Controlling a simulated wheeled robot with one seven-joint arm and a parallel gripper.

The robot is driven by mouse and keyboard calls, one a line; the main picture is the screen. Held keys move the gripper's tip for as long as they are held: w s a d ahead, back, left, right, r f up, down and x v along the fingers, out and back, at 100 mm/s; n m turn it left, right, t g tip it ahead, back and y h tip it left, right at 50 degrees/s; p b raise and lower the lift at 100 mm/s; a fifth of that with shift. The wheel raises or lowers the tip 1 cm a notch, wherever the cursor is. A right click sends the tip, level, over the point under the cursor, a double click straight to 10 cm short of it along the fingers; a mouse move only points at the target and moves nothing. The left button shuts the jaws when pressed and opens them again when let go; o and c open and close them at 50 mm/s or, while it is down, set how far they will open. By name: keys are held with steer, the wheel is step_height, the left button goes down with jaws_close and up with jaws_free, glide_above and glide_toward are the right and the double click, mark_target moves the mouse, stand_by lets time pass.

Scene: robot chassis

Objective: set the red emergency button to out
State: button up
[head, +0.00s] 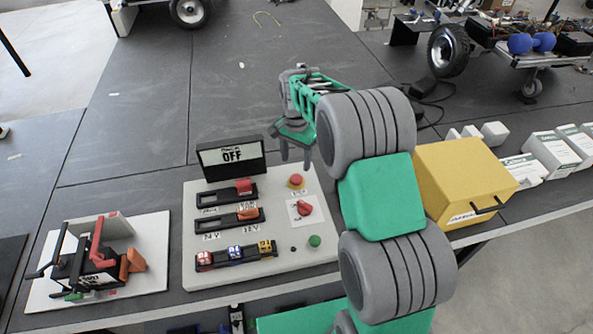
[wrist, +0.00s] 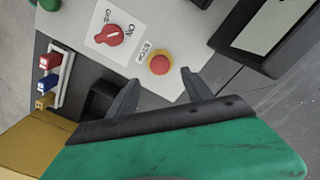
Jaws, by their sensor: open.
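The red emergency button (head: 296,180) is a round red cap on a yellow ring, near the upper right of the light grey control panel (head: 215,273). In the wrist view the button (wrist: 160,62) lies ahead of my jaws, roughly between the fingertips but apart from them. My gripper (head: 296,158) hangs above the panel's upper right corner, just behind the button. In the wrist view its two dark fingers (wrist: 158,80) are spread and nothing is between them. Whether the button is pushed in or out is hard to tell.
A red rotary switch (head: 305,208) sits just below the button, and a green button (head: 314,241) lower. A display reading OFF (head: 232,155) stands at the panel's back. A yellow box (head: 455,170) is on the right.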

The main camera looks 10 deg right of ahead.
mark_target(296, 177)
step_height(296, 177, down, 8)
steer(key=shift+r+p, duration=0.15)
steer(key=shift+p, duration=0.65)
jaws_close()
